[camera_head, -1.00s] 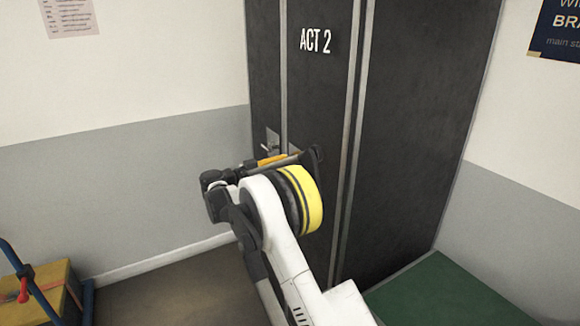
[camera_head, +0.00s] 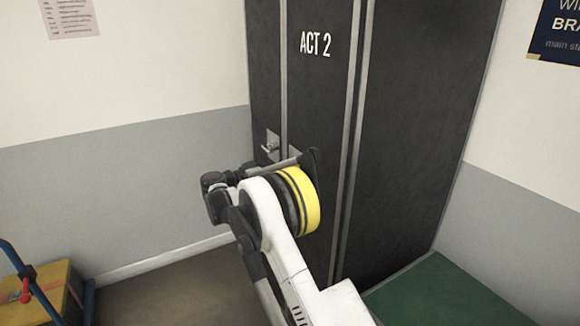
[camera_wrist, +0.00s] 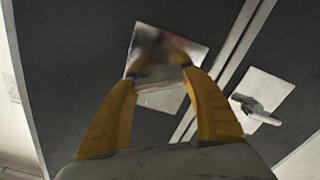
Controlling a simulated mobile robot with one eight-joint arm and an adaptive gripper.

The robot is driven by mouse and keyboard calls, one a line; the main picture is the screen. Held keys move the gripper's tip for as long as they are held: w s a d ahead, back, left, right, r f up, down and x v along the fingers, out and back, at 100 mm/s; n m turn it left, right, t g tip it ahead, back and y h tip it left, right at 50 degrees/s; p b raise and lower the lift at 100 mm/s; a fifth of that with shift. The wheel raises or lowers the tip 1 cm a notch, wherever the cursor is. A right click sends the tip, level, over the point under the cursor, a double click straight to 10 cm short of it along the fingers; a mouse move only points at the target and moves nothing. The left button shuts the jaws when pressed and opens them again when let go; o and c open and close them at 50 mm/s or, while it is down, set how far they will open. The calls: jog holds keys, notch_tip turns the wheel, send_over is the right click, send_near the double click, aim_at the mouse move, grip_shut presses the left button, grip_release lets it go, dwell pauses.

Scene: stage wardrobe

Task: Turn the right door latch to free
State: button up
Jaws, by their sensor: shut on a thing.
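The right door latch is mostly hidden behind my arm in the head view. Only an edge of its pale plate (camera_head: 294,152) shows on the dark ACT 2 door. In the wrist view its square shiny plate (camera_wrist: 188,48) lies behind the yellow fingers. My gripper (camera_wrist: 157,74) is shut on a blurred grey metal part in front of this plate, which appears to be the latch handle. The handle's exact angle cannot be made out. The left door latch (camera_head: 270,145) is uncovered, and its plate and lever (camera_wrist: 262,108) show at right in the wrist view.
The dark wardrobe (camera_head: 400,130) stands in the corner between two-tone walls. A green platform (camera_head: 440,295) is at the lower right. A blue-framed cart (camera_head: 30,285) with a yellow box (camera_head: 62,282) is at the lower left. Floor between them is clear.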

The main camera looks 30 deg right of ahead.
jog(key=n, duration=0.6)
jog(key=shift+f+p, duration=0.1)
jog(key=shift+p, duration=0.2)
jog(key=n, duration=0.5)
jog(key=shift+w+f+n, duration=0.1)
jog(key=shift+n, duration=0.3)
jog(key=o, duration=1.2)
jog(key=shift+a, duration=0.15)
jog(key=a, duration=1.1)
jog(key=shift+s+a, duration=0.2)
jog(key=shift+a, duration=0.15)
